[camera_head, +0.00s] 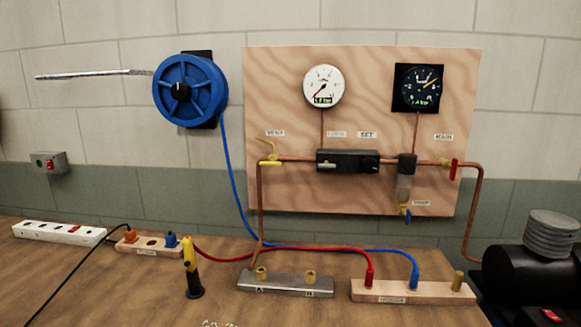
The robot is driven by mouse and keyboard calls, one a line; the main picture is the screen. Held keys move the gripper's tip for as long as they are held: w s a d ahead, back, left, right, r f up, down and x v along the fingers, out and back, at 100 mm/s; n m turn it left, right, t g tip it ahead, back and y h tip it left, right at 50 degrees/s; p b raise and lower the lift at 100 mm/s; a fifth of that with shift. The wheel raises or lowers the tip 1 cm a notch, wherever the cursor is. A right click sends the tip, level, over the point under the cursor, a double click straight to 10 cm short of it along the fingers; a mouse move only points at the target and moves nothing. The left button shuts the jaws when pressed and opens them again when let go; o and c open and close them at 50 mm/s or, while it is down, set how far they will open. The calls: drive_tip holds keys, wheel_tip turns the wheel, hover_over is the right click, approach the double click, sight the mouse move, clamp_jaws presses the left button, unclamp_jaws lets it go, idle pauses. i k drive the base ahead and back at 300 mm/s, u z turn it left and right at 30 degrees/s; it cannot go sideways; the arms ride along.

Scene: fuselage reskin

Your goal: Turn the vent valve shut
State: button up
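The vent valve (269,161) is a small yellow fitting at the left end of the copper pipe on the wooden board (450,100). It sits just below a small label that appears to read VENT (275,133). A thin yellow lever (267,147) rises from it, tilted up and to the left, not in line with the horizontal pipe. A copper pipe (260,205) runs down from the valve to the bench. My gripper is not in view, so nothing is seen touching the valve.
The board also carries a white gauge (323,87), a black gauge (419,88), a black regulator (348,161), a red-handled valve (453,169) and a blue-handled drain (405,213). A blue hose reel (190,91) hangs left. A yellow-and-black tool (191,268) stands on the bench.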

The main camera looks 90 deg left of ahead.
sight(271, 162)
drive_tip(key=u, duration=0.15)
drive_tip(key=i, duration=0.15)
drive_tip(key=u, duration=2.95)
drive_tip(key=k, duration=0.85)
drive_tip(key=u, duration=0.15)
drive_tip(key=i, duration=0.85)
drive_tip(key=z, duration=0.05)
